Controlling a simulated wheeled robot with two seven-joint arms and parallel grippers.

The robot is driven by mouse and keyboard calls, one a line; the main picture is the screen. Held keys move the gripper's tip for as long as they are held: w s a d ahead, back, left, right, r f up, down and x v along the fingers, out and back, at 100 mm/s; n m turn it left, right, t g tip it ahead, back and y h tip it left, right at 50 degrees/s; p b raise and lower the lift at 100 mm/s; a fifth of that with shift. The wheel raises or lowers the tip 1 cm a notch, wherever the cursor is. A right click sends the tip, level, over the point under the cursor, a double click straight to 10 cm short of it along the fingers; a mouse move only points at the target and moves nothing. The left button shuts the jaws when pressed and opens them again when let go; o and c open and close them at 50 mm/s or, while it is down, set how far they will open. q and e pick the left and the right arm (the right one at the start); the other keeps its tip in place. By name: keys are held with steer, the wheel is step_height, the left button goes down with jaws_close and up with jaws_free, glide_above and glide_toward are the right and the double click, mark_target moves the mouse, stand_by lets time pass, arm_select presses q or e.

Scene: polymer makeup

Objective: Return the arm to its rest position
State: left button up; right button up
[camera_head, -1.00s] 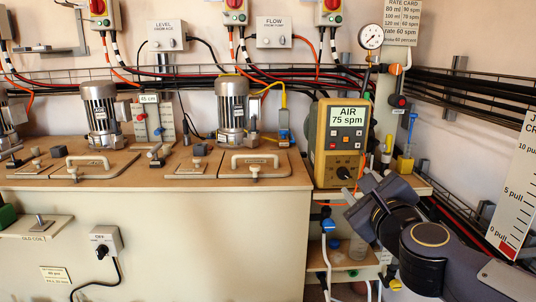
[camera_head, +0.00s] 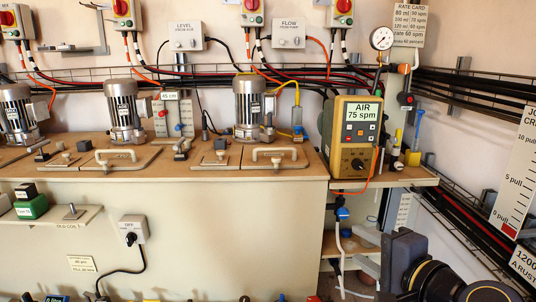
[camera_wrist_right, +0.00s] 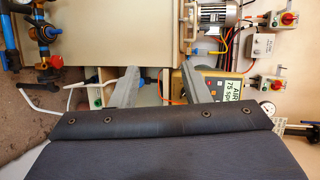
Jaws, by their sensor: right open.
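My right arm comes in at the lower right of the head view, its dark gripper body (camera_head: 402,258) low in front of the shelves below the yellow air unit (camera_head: 355,140). In the right wrist view, my right gripper (camera_wrist_right: 158,85) has two grey fingers standing well apart with nothing between them. The air unit, reading "AIR 75 spm", also shows in the wrist view (camera_wrist_right: 222,88), beyond the right-hand finger. My left gripper is in neither view.
A wooden-topped bench (camera_head: 225,165) with motors and handled lids fills the left and middle. A side shelf (camera_head: 410,178) holds the air unit and small bottles. Lower shelves with hoses and a blue valve (camera_head: 342,213) stand near my right arm. Black cables line the right wall.

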steer(key=s+d+f+n+g+h+p, duration=0.1)
steer(key=s+d+f+n+g, duration=0.1)
steer(key=s+f+n+g, duration=0.5)
steer(key=s+d+f+n+g+h, duration=0.15)
steer(key=s+f+n, duration=0.35)
steer(key=s+f, duration=0.65)
step_height(320, 180, up, 30)
steer(key=p, duration=2.9)
steer(key=shift+d, duration=0.15)
steer(key=shift+w, duration=0.1)
